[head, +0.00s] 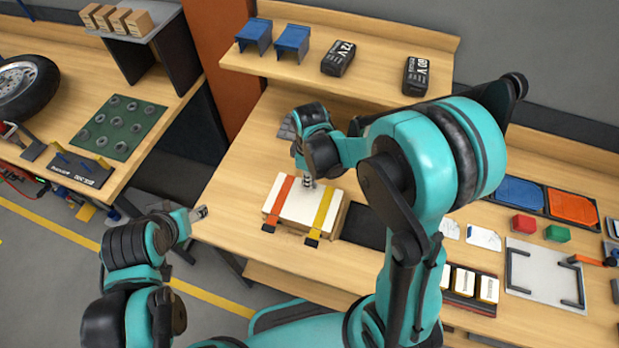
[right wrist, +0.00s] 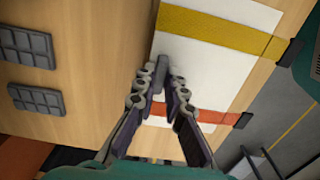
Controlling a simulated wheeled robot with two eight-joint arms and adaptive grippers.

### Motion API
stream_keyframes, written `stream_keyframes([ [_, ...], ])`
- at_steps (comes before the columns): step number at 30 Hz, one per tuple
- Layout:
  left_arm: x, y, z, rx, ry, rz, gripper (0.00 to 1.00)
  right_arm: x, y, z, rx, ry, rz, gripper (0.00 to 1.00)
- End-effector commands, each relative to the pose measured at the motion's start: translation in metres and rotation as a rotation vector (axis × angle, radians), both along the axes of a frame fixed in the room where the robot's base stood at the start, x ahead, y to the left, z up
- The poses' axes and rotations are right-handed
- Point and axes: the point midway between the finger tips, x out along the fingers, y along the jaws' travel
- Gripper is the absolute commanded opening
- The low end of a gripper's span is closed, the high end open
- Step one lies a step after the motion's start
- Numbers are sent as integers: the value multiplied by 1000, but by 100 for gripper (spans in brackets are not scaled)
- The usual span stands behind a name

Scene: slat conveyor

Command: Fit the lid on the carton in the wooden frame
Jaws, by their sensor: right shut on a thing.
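The white lid (head: 304,205) lies flat over the carton and wooden frame (head: 341,221) on the middle bench. I cannot tell whether it is fully seated; the carton itself is hidden. An orange strap (head: 280,198) and a yellow strap (head: 323,212) cross the white top, their dark ends at the front. My right gripper (head: 308,184) is above the lid's back part. In the right wrist view, the right gripper (right wrist: 160,77) is shut on a small grey grip at the lid's (right wrist: 208,68) edge. My left gripper (head: 199,213) is off the bench's left edge, apparently empty; its jaw opening is unclear.
A dark mat (head: 364,227) lies right of the frame. Dark ridged pads (right wrist: 27,47) lie on the wood behind it. A raised shelf (head: 380,77) holds blue stands and black packs. Trays, red and green blocks and a white fixture (head: 540,262) occupy the right bench.

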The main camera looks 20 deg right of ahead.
Motion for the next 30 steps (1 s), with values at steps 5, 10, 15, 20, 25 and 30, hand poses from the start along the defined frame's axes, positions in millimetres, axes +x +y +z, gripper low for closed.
stream_keyframes([
  [5, 0, 0, -2, 0, 0, 0, 60, 0, 0, -3, 0, 0, 0, 0],
  [10, 0, 0, -2, 0, 0, 0, 60, 0, 0, -2, 0, 0, 0, 0],
  [15, 0, 0, -3, 0, 0, 0, 60, 0, 0, -3, 0, 0, 0, 0],
  [20, 0, 0, -6, 0, 0, 0, 60, 0, 0, -5, 0, 0, 0, 0],
  [25, 0, 0, -9, 0, 0, 0, 60, 0, 0, -8, 0, 0, 0, 0],
  [30, 0, 0, -9, 0, 0, 0, 60, 0, 0, -8, 0, 0, 0, 0],
])
